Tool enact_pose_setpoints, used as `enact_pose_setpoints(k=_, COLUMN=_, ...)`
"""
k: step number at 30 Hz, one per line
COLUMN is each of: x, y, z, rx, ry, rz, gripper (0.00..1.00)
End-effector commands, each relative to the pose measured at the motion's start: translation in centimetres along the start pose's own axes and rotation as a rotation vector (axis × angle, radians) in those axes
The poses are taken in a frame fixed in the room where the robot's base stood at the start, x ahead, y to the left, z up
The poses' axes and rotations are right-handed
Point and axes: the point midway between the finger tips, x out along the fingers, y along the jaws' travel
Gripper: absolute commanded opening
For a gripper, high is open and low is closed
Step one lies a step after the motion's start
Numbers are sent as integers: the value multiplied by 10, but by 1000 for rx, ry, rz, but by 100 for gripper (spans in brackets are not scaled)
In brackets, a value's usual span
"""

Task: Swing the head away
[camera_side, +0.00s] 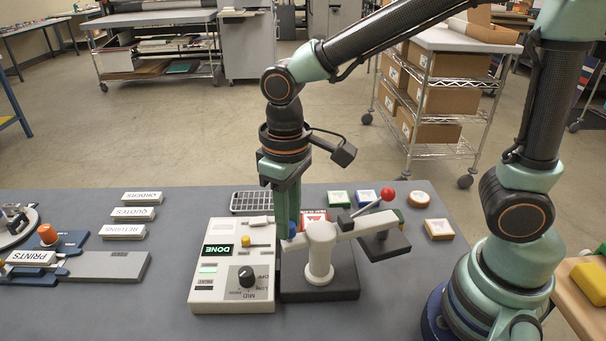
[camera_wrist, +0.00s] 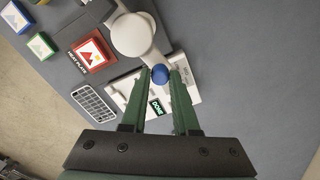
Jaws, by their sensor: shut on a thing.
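The press has a white post (camera_side: 319,255) on a dark base (camera_side: 340,283). A pale arm (camera_side: 366,223) runs across the top of the post. On its right end a dark flat head (camera_side: 383,247) hangs to the right of the base, with a red ball handle (camera_side: 388,195) above. A blue knob (camera_side: 292,228) sits at the arm's left end. My gripper (camera_side: 284,220) points down and is shut on this knob. In the wrist view, the blue knob (camera_wrist: 160,73) lies between the fingertips, beside the pale round post top (camera_wrist: 134,35).
A white control box (camera_side: 232,295) with a DONE display (camera_side: 216,250) stands left of the base. A red HEAT PLATE block (camera_wrist: 88,54) and a wire rack (camera_side: 251,202) lie behind. Small coloured tiles (camera_side: 438,229) are at right. Front table is clear.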

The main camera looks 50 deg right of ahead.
Motion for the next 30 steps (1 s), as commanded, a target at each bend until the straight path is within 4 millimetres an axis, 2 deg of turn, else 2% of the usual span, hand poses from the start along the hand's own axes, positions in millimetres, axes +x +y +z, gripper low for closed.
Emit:
enact_pose_setpoints(k=14, x=-1, y=1, z=-2, rx=16, ry=7, rz=-1, gripper=0)
enact_pose_setpoints(k=15, x=-1, y=1, z=-2, rx=16, ry=7, rz=-1, gripper=44)
enact_pose_setpoints(k=16, x=-1, y=1, z=-2, rx=16, ry=6, rz=-1, gripper=55)
enact_pose_setpoints(k=17, x=-1, y=1, z=-2, rx=16, ry=6, rz=-1, gripper=59)
enact_pose_setpoints(k=26, x=-1, y=1, z=-1, rx=13, ry=2, rz=0, gripper=59)
enact_pose_setpoints(k=30, x=-11, y=0, z=-2, rx=12, ry=5, rz=-1, gripper=59)
